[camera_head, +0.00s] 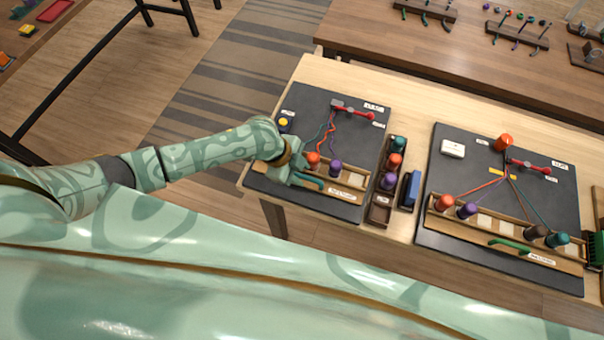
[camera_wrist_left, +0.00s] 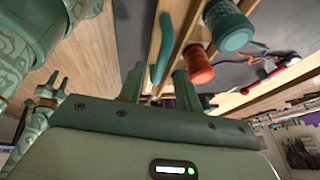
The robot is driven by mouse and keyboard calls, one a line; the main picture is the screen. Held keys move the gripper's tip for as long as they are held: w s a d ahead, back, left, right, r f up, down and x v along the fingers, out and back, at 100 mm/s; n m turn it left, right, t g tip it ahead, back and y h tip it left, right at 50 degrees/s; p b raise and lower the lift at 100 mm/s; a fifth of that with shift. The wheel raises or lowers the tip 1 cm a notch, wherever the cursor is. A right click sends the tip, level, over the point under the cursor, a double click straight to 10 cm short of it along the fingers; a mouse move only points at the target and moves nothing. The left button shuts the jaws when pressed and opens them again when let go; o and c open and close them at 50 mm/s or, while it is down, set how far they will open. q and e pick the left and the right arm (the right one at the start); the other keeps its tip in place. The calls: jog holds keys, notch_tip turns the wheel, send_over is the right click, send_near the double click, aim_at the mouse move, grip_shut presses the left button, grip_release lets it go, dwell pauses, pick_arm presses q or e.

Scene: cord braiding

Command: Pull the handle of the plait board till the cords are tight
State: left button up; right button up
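The left plait board (camera_head: 360,130) is dark, with a wooden rail along its front. Its teal handle (camera_head: 308,181) sits at the rail's front and also shows in the left wrist view (camera_wrist_left: 162,50). The board's cords (camera_head: 328,135) hang wavy and slack. My left gripper (camera_head: 288,172) is over the rail's left end. In the wrist view its two fingers (camera_wrist_left: 160,88) are apart, with the handle between and beyond them; contact cannot be told. An orange bobbin (camera_head: 312,159) and a purple bobbin (camera_head: 335,168) stand on the rail. A teal bobbin (camera_wrist_left: 228,28) shows in the wrist view.
A second board (camera_head: 480,150) at right has straight cords and a green handle (camera_head: 508,246). Between the boards stand a bobbin rack (camera_head: 379,214) and a blue block (camera_head: 410,190). In the wrist view, forked green parts (camera_wrist_left: 50,95) at left look like my other hand.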

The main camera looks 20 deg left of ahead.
pick_arm(q)
jog(key=shift+w+d+f, duration=0.15)
jog(key=shift+d+f, duration=0.1)
jog(key=shift+f, duration=0.35)
grip_shut()
jog(key=s+p, duration=0.3)
jog(key=s, duration=0.1)
jog(key=shift+s+a+r, duration=0.1)
jog(key=shift+s+r, duration=0.05)
jog(key=shift+s, duration=0.35)
jog(key=shift+f, duration=0.2)
jog(key=shift+c, duration=0.8)
grip_release()
jog(key=shift+o, duration=0.8)
jog(key=shift+s, duration=0.1)
